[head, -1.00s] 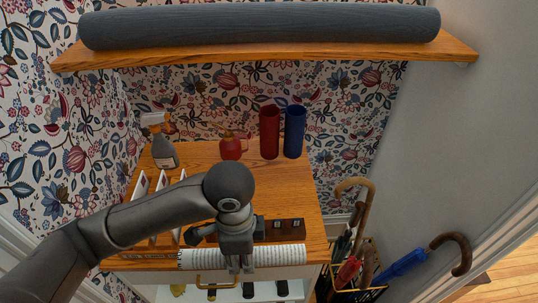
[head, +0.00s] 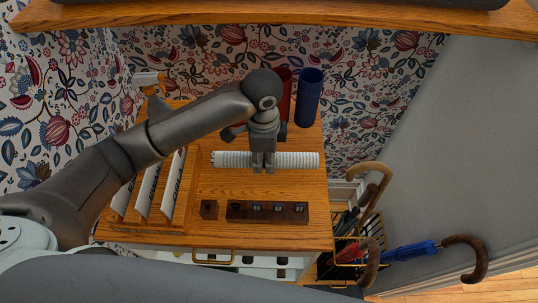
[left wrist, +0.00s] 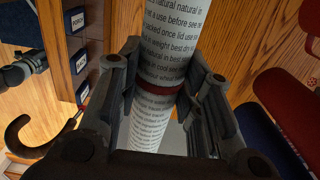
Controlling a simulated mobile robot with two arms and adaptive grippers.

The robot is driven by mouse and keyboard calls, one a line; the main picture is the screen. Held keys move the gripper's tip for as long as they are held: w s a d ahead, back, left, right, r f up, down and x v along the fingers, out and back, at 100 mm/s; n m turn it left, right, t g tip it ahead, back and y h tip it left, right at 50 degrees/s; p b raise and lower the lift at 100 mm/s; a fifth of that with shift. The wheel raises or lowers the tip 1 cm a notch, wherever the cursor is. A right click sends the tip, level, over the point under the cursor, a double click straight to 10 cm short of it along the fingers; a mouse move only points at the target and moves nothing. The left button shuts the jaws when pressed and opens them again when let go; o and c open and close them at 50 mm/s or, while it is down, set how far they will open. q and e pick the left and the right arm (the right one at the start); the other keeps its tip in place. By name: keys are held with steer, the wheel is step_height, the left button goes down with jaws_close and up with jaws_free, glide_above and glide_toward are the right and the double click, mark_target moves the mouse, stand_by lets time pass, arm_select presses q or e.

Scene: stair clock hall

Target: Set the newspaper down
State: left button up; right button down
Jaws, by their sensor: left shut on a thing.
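The newspaper (head: 300,160) is a white printed roll with a red band, lying crosswise over the wooden cabinet top (head: 262,184). My left gripper (head: 263,170) points down and is shut on the middle of the roll. In the left wrist view the fingers (left wrist: 162,95) stand on both sides of the newspaper (left wrist: 170,35), near its red band. I cannot tell whether the roll touches the wood or hangs just above it. My right gripper is not in view.
A dark labelled block (head: 267,212) and small dark cube (head: 209,209) are in front. A rack with white cards (head: 147,190) stands left. Blue (head: 308,98) and red (head: 286,92) cylinders stand behind. A basket with canes and umbrellas (head: 350,250) is right. A shelf (head: 250,14) hangs above.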

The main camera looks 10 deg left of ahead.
arm_select(q)
steer(key=w+f, duration=0.5)
steer(key=shift+w+f+p, duration=0.3)
steer(key=shift+w+f, duration=0.05)
steer(key=shift+f, duration=1.75)
steer(key=shift+f, duration=0.15)
steer(key=o, duration=1.1)
step_height(320, 180, up, 12)
steer(key=shift+r+b, duration=0.2)
steer(key=shift+b, duration=0.35)
